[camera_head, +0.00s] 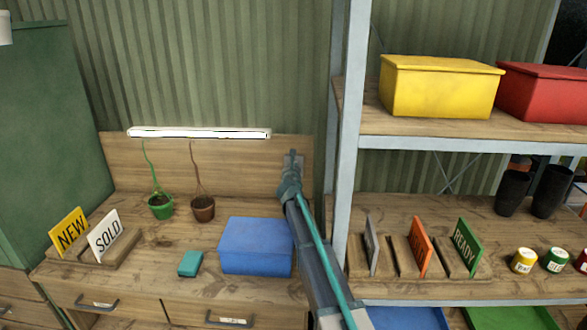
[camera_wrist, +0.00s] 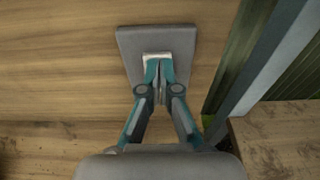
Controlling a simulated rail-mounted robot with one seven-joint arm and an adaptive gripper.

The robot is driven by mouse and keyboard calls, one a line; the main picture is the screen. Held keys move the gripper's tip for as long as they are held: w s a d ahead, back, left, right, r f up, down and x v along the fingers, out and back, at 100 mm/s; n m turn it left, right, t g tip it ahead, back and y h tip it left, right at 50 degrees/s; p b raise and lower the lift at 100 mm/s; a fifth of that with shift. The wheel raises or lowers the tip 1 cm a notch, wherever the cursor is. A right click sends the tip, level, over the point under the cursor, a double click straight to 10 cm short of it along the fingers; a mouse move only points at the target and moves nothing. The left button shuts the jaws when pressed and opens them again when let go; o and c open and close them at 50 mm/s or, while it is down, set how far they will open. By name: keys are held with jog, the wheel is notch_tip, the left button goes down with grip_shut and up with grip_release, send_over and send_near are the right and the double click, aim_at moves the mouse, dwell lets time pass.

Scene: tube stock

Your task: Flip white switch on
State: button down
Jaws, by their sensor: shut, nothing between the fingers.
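The switch is a grey plate (camera_wrist: 185,42) on the wooden back panel, with a small white switch (camera_wrist: 149,56) in its middle. My gripper (camera_wrist: 158,68) is shut and empty, with its fingertips at the lower part of the white switch and covering some of it. I cannot tell whether they touch it. In the head view my gripper (camera_head: 291,158) reaches up to the right end of the back panel and hides most of the plate. Which way the switch is tipped is not clear.
A bright white light bar (camera_head: 200,133) hangs on the panel's top edge. A blue box (camera_head: 255,247), a teal block (camera_head: 190,263) and two potted plants (camera_head: 160,207) stand on the bench. A metal shelf post (camera_head: 347,130) rises close to the right of my arm.

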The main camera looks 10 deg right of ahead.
jog(key=r+v, duration=0.3)
jog(key=v, duration=1)
jog(key=shift+r, duration=0.1)
